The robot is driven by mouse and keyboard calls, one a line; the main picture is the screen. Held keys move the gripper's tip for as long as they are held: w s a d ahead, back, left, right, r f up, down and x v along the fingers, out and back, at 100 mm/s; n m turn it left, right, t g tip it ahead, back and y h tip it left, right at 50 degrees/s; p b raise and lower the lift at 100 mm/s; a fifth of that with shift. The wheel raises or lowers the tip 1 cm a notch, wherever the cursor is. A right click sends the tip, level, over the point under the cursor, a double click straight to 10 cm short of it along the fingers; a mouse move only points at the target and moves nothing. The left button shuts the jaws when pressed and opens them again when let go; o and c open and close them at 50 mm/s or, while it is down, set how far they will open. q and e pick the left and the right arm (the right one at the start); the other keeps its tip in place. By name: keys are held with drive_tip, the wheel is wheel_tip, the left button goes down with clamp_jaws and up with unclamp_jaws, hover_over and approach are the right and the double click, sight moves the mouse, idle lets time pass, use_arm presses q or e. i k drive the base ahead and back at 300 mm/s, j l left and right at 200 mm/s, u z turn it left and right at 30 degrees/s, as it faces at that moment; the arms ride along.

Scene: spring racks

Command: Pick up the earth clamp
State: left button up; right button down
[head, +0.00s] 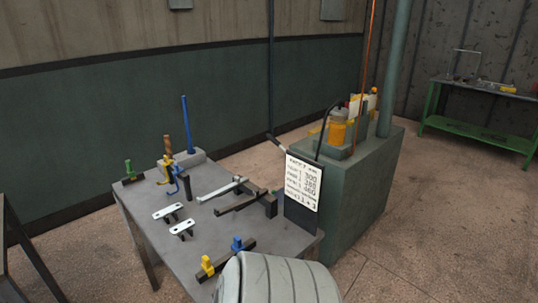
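I cannot tell for certain which piece is the earth clamp. Several small clamp-like pieces stand on the grey table (195,240). A green one (129,169) is at the far left corner. A brown and yellow one (167,150) stands beside a blue hook-shaped one (178,182). A yellow one (207,266) and a blue one (237,244) sit on a dark bar near the front edge. Two dark and pale long-handled tools (245,202) lie at the middle right. Neither of my grippers shows in the head view.
Two small white plates (167,211) lie on the table. A tall blue rod (187,125) stands in a grey block at the back. A lettered sign (303,183) stands at the right edge, before a green cabinet (360,185). A green bench (475,130) is farther right; floor between is clear.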

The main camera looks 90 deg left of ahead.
sight(131, 173)
drive_tip(key=u, duration=1.45)
drive_tip(key=k+u, duration=0.1)
drive_tip(key=u, duration=1.4)
drive_tip(key=k+u, duration=0.1)
drive_tip(key=u, duration=0.9)
drive_tip(key=i+z, duration=0.15)
drive_tip(key=i+j+z, duration=0.3)
drive_tip(key=j, duration=0.3)
drive_tip(key=i+j+z, duration=0.3)
drive_tip(key=j, duration=0.4)
drive_tip(key=i+j+z, duration=0.15)
drive_tip(key=j, duration=0.25)
drive_tip(key=i+l, duration=0.05)
drive_tip(key=i, duration=0.05)
